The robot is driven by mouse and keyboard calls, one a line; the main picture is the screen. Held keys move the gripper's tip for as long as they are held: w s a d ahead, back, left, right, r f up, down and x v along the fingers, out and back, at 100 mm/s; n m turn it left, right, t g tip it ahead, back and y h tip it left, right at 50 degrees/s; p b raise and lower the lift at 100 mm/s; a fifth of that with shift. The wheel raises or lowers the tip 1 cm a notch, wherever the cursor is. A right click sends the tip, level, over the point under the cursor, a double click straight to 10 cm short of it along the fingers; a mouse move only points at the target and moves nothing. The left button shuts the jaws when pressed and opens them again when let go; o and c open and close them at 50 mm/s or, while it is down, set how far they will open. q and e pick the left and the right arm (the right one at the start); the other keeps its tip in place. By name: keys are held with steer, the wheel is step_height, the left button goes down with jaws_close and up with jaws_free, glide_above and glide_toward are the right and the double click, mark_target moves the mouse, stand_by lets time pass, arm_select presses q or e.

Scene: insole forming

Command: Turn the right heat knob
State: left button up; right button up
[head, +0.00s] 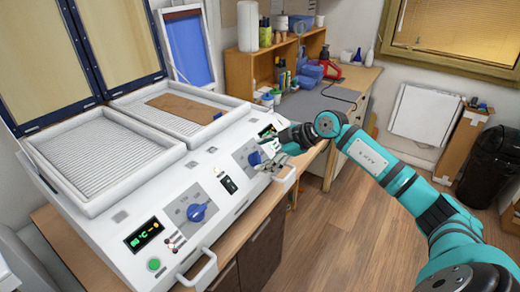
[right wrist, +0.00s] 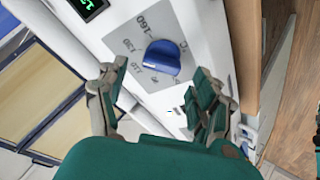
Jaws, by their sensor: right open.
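The right heat knob (head: 254,158) is a blue dial on a grey scale plate on the front panel of the white forming machine (head: 130,220). My right gripper (head: 270,156) is at this knob in the head view, partly in front of the panel. In the right wrist view the blue knob (right wrist: 162,60) lies ahead, between and slightly beyond the two open fingers (right wrist: 160,74). A gap shows on each side of it, and I see no contact. The left heat knob (head: 197,212) is a similar blue dial nearer the left display. My left gripper is out of view.
Handles (head: 200,270) stick out from the machine's front edge. A brown sheet (head: 186,108) lies on the right ribbed tray; the left tray (head: 100,165) is empty. A workbench (head: 315,105) with supplies stands behind.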

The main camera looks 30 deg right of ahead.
mark_target(254, 159)
steer(key=shift+x, duration=0.85)
steer(key=shift+w, duration=0.1)
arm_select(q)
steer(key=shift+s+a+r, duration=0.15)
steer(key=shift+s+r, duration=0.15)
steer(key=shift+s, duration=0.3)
arm_select(e)
steer(key=shift+f, duration=0.1)
steer(key=c, duration=1.2)
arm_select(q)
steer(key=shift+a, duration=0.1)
